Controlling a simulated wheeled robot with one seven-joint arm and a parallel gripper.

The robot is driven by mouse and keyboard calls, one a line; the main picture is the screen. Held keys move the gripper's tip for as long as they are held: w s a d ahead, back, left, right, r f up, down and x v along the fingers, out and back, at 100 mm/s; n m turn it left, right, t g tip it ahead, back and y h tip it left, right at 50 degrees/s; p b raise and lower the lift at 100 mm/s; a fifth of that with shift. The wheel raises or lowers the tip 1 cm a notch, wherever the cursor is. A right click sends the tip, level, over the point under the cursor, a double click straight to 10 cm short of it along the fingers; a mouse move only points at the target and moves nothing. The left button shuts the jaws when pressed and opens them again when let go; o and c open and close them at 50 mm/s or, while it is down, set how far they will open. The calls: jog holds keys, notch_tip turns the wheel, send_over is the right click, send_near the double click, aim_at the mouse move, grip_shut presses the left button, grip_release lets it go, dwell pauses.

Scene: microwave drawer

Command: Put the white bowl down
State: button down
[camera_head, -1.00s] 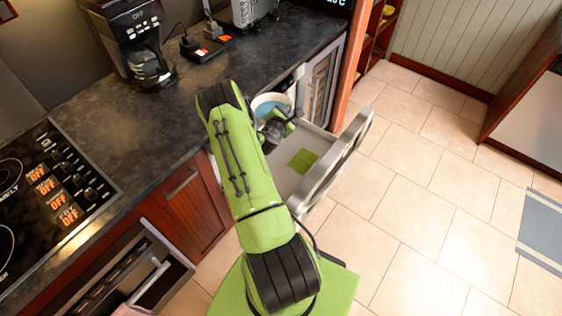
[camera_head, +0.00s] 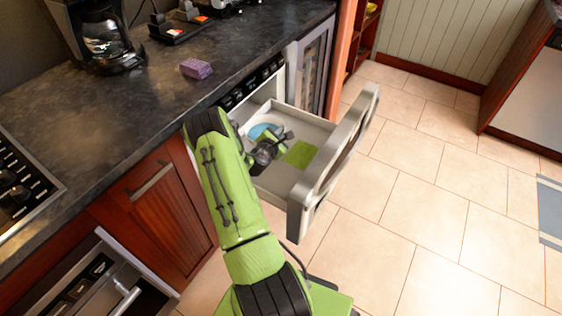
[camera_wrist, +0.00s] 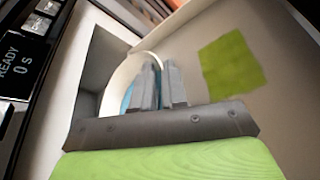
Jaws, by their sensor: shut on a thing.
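The white bowl (camera_head: 253,133), blue inside, is at the back left of the open microwave drawer (camera_head: 313,129), partly hidden by my arm. In the wrist view, its white rim (camera_wrist: 118,88) runs between the fingers of my gripper (camera_wrist: 158,88). My gripper (camera_head: 277,143) is shut on the rim, low inside the drawer. I cannot tell whether the bowl touches the drawer floor. A flat green square (camera_head: 300,154) lies on the drawer floor to the right of the bowl, and it also shows in the wrist view (camera_wrist: 230,64).
The dark counter (camera_head: 120,120) runs along the left, with a coffee maker (camera_head: 103,35) and a purple block (camera_head: 196,69) on it. The thick drawer front (camera_head: 335,160) stands to the right of my gripper.

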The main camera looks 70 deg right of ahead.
notch_tip(320, 180, down, 10)
jog(key=b, duration=0.4)
jog(key=c, duration=1.1)
grip_release()
jog(key=shift+c, duration=0.2)
jog(key=p+v, duration=0.3)
jog(key=v, duration=0.9)
jog(key=shift+p, duration=0.35)
